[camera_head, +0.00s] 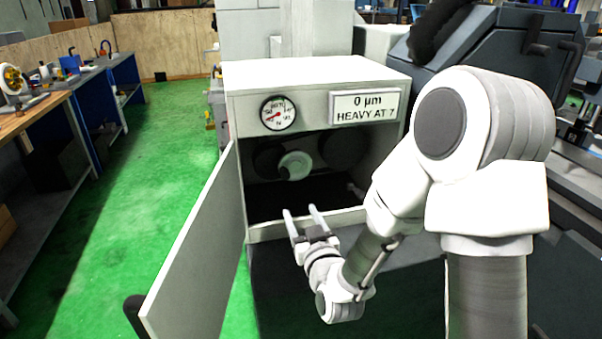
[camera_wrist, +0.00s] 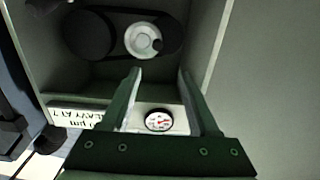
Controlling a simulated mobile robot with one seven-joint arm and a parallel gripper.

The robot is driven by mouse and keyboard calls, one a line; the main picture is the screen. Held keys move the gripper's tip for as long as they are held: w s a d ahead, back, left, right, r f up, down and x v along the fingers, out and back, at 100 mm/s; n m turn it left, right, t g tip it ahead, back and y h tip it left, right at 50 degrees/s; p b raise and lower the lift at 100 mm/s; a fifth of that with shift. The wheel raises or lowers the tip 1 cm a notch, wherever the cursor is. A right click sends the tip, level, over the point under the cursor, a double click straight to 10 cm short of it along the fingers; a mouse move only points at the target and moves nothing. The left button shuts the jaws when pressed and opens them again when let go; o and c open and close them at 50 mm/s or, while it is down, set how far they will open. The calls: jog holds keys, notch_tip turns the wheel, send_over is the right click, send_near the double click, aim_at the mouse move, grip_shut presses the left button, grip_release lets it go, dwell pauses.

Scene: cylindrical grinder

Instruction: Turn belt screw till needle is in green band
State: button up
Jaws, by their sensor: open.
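The round dial gauge (camera_head: 278,113) is on the upper left front of the grinder's cabinet. Its red needle seems to point to the lower left; I cannot make out a green band. The gauge also shows between my fingers in the wrist view (camera_wrist: 158,121). Inside the open cabinet are a pale pulley (camera_head: 293,165) and a dark belt (camera_wrist: 100,35). A small light part (camera_head: 355,189) shows low on the right, partly behind my arm; I cannot tell if it is the belt screw. My gripper (camera_head: 300,210) is open and empty, in front of the opening, below the pulley.
The cabinet door (camera_head: 195,245) stands swung open on the left. A sign (camera_head: 365,105) reads "0 µm" and "HEAVY AT 7". The opening's lower edge (camera_head: 300,224) lies close to my gripper. Green floor (camera_head: 150,190) is clear between the door and the blue workbench (camera_head: 95,110).

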jog(key=p, duration=0.1)
send_near(286, 176)
jog(key=x, duration=1)
grip_shut()
dwell(0.4)
